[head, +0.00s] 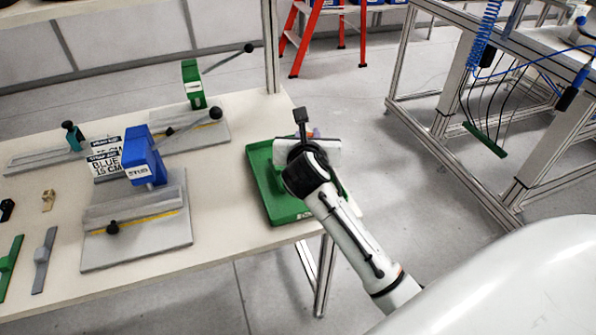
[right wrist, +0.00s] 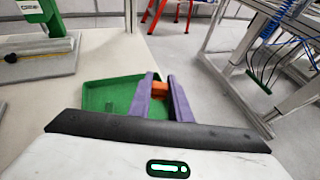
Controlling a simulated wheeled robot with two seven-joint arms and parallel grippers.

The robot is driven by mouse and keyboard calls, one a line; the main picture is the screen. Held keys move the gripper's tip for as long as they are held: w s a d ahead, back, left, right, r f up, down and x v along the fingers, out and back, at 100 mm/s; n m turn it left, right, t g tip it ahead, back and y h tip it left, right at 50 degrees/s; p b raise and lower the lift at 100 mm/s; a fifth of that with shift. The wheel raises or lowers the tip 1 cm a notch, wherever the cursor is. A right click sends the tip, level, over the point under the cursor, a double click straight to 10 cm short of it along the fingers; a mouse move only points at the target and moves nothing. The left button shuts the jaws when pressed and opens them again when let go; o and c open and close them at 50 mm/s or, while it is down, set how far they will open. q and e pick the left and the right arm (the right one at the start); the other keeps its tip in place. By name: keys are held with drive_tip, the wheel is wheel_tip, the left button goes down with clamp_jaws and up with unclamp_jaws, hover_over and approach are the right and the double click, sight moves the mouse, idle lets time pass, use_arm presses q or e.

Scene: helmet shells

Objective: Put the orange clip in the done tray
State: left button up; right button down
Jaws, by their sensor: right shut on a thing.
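The orange clip (right wrist: 158,87) is between the purple fingers of my right gripper (right wrist: 160,84) in the right wrist view. The gripper is shut on it. The green tray (head: 262,190) is at the right end of the table in the head view, and it also shows in the right wrist view (right wrist: 105,95). My right arm hides part of the tray in the head view. The gripper is over the far right part of the tray. I cannot tell how high the clip is above it. My left gripper is out of view.
A blue clamp fixture (head: 143,155) on a grey plate and a green clamp fixture (head: 193,85) stand left of the tray. A small tan part (head: 48,200) lies at the far left. An aluminium frame bench (head: 450,95) stands across the floor at right.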

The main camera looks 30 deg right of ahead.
wheel_tip(320, 180, down, 9)
drive_tip(key=shift+r+b, duration=0.1)
drive_tip(key=shift+b, duration=0.75)
drive_tip(key=c, duration=1.6)
unclamp_jaws()
drive_tip(key=shift+c, duration=0.2)
drive_tip(key=shift+s+a+r, duration=0.15)
drive_tip(key=shift+s+a, duration=0.05)
drive_tip(key=shift+s, duration=0.05)
drive_tip(key=p+v, duration=0.1)
drive_tip(key=v, duration=0.6)
